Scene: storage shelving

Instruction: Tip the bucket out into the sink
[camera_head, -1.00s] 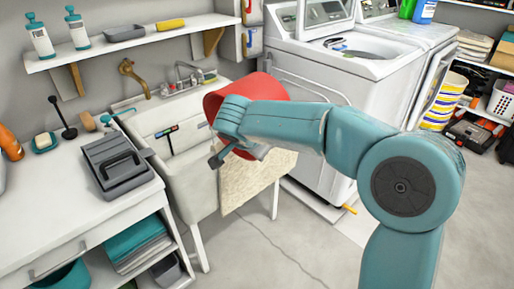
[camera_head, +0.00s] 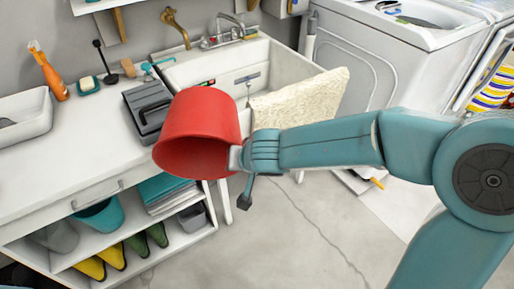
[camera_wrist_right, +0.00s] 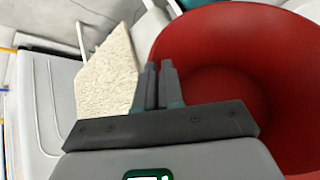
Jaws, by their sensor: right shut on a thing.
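The red bucket (camera_head: 204,126) is tilted on its side in the head view. In the right wrist view, the fingers (camera_wrist_right: 160,80) are close together at the wall of the bucket (camera_wrist_right: 225,50); the visible red inside shows no contents. The white sink (camera_head: 292,62) is behind the bucket, which hides its left front part. My left gripper is not in view.
A cream cloth (camera_head: 305,101) hangs over the sink's front. A grey case (camera_head: 142,100) lies on the counter (camera_head: 75,145), left of the bucket. A brass tap (camera_head: 176,25) is on the wall. The washing machine (camera_head: 360,70) stands right of the sink. Floor is open in front.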

